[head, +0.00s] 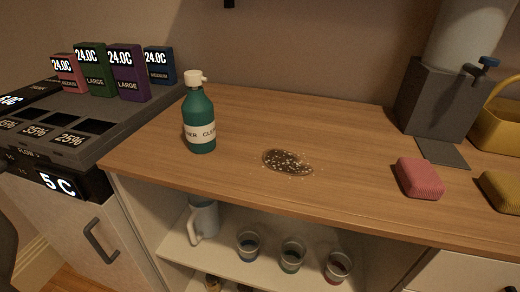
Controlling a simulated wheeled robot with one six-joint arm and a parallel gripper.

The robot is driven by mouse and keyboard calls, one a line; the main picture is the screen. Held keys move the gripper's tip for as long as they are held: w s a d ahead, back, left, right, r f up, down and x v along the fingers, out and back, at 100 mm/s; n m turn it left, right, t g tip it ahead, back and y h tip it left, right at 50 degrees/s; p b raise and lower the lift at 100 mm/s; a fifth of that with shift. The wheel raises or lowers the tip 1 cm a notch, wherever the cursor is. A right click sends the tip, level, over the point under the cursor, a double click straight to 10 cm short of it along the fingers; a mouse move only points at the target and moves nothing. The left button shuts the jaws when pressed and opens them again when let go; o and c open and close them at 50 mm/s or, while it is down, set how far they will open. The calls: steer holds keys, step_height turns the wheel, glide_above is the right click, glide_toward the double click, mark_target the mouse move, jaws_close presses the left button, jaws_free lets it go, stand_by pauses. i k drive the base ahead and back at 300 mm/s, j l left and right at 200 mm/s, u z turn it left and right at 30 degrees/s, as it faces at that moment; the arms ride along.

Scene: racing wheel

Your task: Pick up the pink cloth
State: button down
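The pink cloth (419,178) is a small folded, ribbed block. It lies on the right part of the wooden counter (340,140), near the front edge. A dark patch with pale specks (288,162) is on the counter to its left. My gripper does not show in the head view, so I cannot see where its fingers are. Nothing covers the cloth.
A green cleaner bottle (200,118) stands upright at left. A grey dispenser (437,98) stands behind the cloth. A yellow cloth (502,190) and a yellow basket (500,125) are at right. Cups (292,254) stand on the shelf below. Labelled boxes (126,72) stand far left.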

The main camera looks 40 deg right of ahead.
mark_target(418, 179)
steer(key=z, duration=0.4)
steer(key=k+j+z, duration=0.1)
steer(key=z, duration=0.75)
steer(key=k+z, duration=0.1)
steer(key=z, duration=0.3)
steer(key=k+z, duration=0.1)
steer(key=k, duration=0.3)
